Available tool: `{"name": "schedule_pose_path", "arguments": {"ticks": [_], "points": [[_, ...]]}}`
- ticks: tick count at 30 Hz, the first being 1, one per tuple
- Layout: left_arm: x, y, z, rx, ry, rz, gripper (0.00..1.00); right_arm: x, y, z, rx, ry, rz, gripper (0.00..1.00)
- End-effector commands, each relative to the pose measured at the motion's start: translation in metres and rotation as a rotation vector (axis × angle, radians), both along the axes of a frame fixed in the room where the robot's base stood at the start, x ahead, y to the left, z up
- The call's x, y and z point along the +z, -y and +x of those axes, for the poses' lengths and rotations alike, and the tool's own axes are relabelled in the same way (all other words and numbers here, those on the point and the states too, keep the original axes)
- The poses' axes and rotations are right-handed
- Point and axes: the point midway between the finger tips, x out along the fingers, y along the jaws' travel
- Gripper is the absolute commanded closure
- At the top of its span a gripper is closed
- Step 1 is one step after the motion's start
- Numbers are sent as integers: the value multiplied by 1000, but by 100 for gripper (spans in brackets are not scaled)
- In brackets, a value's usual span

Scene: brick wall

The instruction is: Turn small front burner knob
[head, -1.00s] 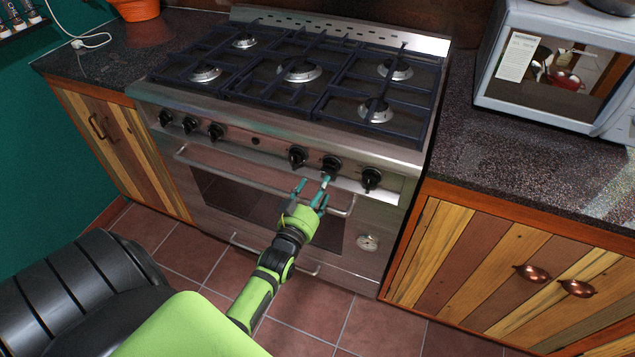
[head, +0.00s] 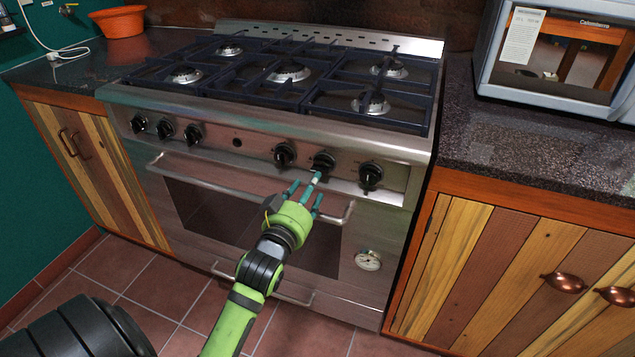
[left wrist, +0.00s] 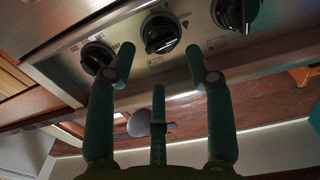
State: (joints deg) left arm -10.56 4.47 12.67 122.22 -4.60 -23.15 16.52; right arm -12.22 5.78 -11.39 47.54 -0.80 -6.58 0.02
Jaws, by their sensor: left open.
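The stove's front panel carries a row of black knobs. In the right group are a left knob (head: 284,153), a middle knob (head: 323,162) and a right knob (head: 371,176). I cannot tell from the markings which one is for the small front burner. My left gripper (head: 304,190) is open and empty, its green fingers just below and in front of the middle knob. In the left wrist view, the middle of three visible knobs (left wrist: 160,33) lies beyond the spread fingertips (left wrist: 160,58), with no clear contact. My right gripper is not in view.
The oven door handle (head: 240,185) runs below the panel, close to my left gripper. Burners and dark grates (head: 330,95) are on top. A microwave (head: 555,60) stands on the right counter, an orange pot (head: 120,22) on the left one.

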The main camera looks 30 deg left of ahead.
Motion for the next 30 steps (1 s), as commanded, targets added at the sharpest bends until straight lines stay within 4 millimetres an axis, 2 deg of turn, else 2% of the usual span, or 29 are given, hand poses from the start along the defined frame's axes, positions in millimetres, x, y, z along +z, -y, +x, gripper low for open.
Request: {"name": "schedule_pose_path", "arguments": {"ticks": [3,9,13,21,23,24,25,30], "points": [[1,-5,20,0,2,1,47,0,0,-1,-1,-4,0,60],[1,-11,45,-1,1,2,47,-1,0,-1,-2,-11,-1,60],[1,-12,53,-1,0,2,47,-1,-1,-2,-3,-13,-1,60],[0,-13,54,-1,0,2,47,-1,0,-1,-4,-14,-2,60],[0,-13,54,-1,0,2,71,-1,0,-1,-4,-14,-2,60],[0,-13,54,-1,0,2,87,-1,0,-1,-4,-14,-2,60],[0,-13,54,-1,0,2,91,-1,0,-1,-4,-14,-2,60],[0,-12,54,-1,-3,2,91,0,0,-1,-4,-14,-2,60]]}}
